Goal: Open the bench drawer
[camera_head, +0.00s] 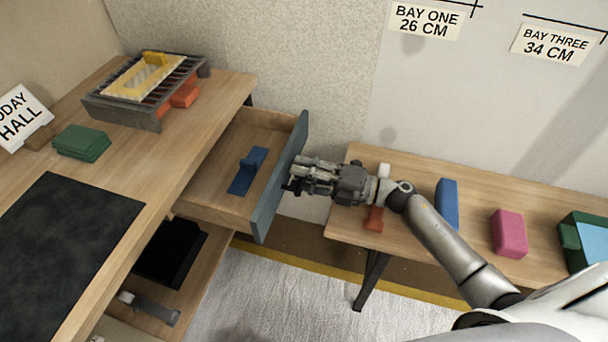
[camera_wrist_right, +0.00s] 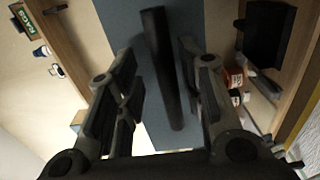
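The bench drawer (camera_head: 215,192) stands pulled out from the bench (camera_head: 215,100), with its wooden inside showing. Its blue-grey front (camera_head: 268,215) also shows in the right wrist view (camera_wrist_right: 122,18). My right gripper (camera_head: 292,186) is at the outer face of the drawer front. In the right wrist view its fingers (camera_wrist_right: 160,95) are apart, with the dark bar handle (camera_wrist_right: 160,50) between them and gaps on both sides. The handle is hidden in the head view. My left gripper is not in view.
A side table (camera_head: 490,185) at right holds a blue block (camera_head: 447,203), a pink block (camera_head: 509,233) and a red piece (camera_head: 374,218). A rack (camera_head: 130,115), green pads (camera_head: 82,142) and a dark mat (camera_head: 65,240) are on the bench. Rug (camera_head: 260,290) covers the floor between.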

